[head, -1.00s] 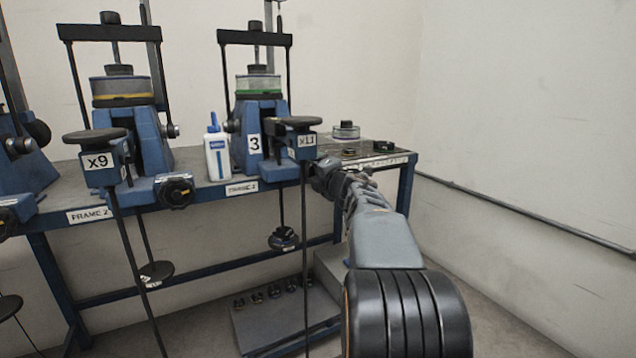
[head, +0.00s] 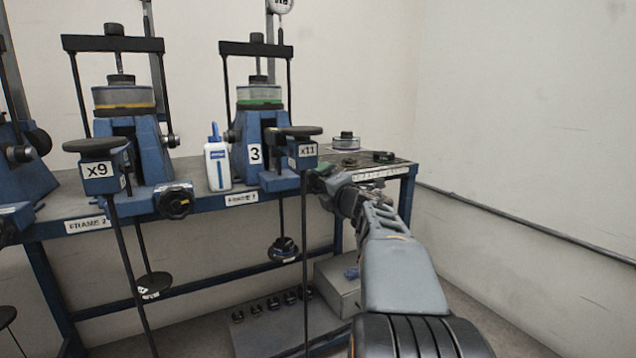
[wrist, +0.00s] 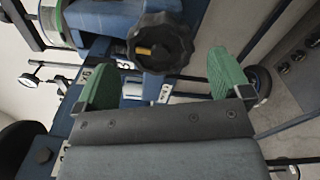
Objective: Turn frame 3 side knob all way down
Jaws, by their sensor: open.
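Frame 3 (head: 253,125) is a blue stand with a "3" label and a green-banded cell, in the middle of the bench. Its side knob is a black lobed knob (wrist: 160,42) with a small yellow mark, seen in the wrist view at the upper middle. In the head view the knob is hidden behind my arm and the x11 block. My gripper (wrist: 160,85) has two green fingers, open and apart. The knob lies ahead of the gap between them, nearer the top of the wrist view, and neither finger visibly touches it. In the head view my gripper is at the bench's front edge, right of frame 3.
The x11 lever pan (head: 295,131) and its hanging rod stand close left of my gripper. A white bottle (head: 217,165) stands left of frame 3. Frame 2's knob (head: 174,200) is farther left. A small round cell (head: 346,141) sits on the bench at right.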

